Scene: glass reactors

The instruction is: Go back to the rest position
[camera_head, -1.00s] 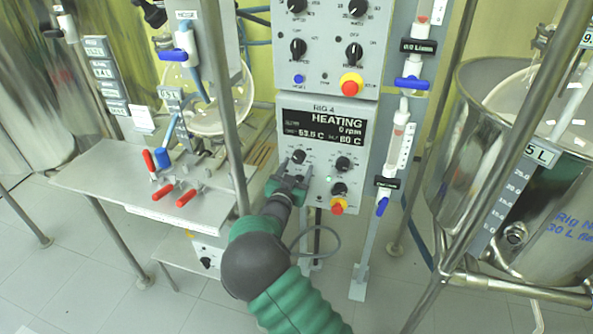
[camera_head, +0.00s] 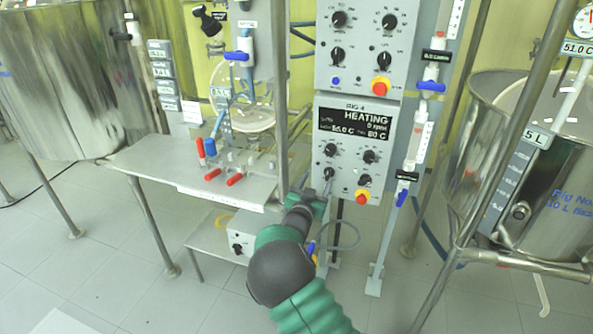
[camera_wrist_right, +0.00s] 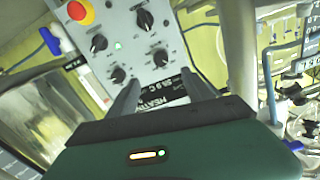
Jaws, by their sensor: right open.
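My right gripper (camera_head: 318,188) is open at the lower left of the control panel (camera_head: 327,113) marked RIG 4. Its fingers are near the lower-left knob (camera_head: 328,174), with nothing seen between them. The upper-left knob (camera_head: 331,150) is above the fingers. The display (camera_head: 355,124) reads HEATING and 0 rpm. In the right wrist view the two spread fingers (camera_wrist_right: 162,88) point at the panel (camera_wrist_right: 160,28), and one finger covers part of the display (camera_wrist_right: 160,103). I cannot tell whether a finger touches the panel. My left gripper is not in view.
A metal shelf (camera_head: 150,163) with red-handled valves (camera_head: 235,180) is left of my right arm. A vertical post (camera_head: 281,100) stands close to the gripper. A steel vessel (camera_head: 470,150) and slanted frame bar (camera_head: 500,150) are at right.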

